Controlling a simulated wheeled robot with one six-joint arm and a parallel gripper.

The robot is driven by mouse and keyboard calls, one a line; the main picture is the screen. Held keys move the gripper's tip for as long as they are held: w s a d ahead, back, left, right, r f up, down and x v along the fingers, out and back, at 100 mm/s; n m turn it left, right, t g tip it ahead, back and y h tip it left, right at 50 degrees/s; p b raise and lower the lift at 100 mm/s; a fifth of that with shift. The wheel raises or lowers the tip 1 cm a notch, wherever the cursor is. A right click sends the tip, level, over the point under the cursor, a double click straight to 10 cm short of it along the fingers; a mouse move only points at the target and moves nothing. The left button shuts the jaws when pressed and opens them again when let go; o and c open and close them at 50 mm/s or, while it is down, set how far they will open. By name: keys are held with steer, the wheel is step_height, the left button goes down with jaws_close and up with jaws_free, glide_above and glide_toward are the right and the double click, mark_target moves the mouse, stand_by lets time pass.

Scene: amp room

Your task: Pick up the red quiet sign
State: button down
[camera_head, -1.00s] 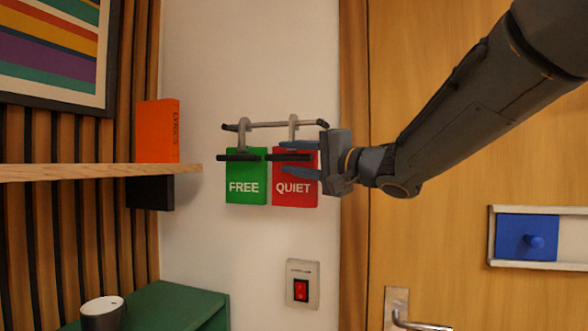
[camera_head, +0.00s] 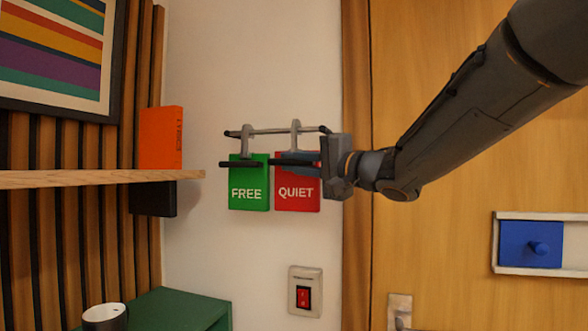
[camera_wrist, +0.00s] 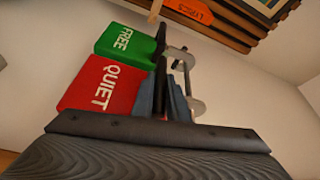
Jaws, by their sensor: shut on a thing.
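The red sign (camera_head: 297,194) marked QUIET hangs by a grey hook from a dark-ended rail (camera_head: 285,131) on the white wall. The green sign (camera_head: 248,187) marked FREE hangs just left of it. My gripper (camera_head: 297,159) reaches in from the right and is shut on the upper part of the red sign, at its dark top bar. In the wrist view the red sign (camera_wrist: 101,87) lies against my fingers (camera_wrist: 163,98), with the green sign (camera_wrist: 126,43) beyond it. The hook still appears over the rail.
A wooden shelf (camera_head: 90,179) with an orange book (camera_head: 160,138) stands at left. A green cabinet (camera_head: 170,308) with a dark cup (camera_head: 104,318) is below. A red switch (camera_head: 303,296) is under the signs.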

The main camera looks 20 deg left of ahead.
mark_target(295, 147)
steer(key=shift+r, duration=0.55)
steer(key=shift+s+d+r, duration=0.1)
steer(key=shift+d+r, duration=0.1)
steer(key=shift+r, duration=0.9)
steer(key=r+b+v, duration=0.2)
steer(key=b+v, duration=0.1)
steer(key=v, duration=1.4)
steer(key=shift+s+d+f, duration=0.2)
steer(key=shift+s+d, duration=0.05)
steer(key=shift+d, duration=0.05)
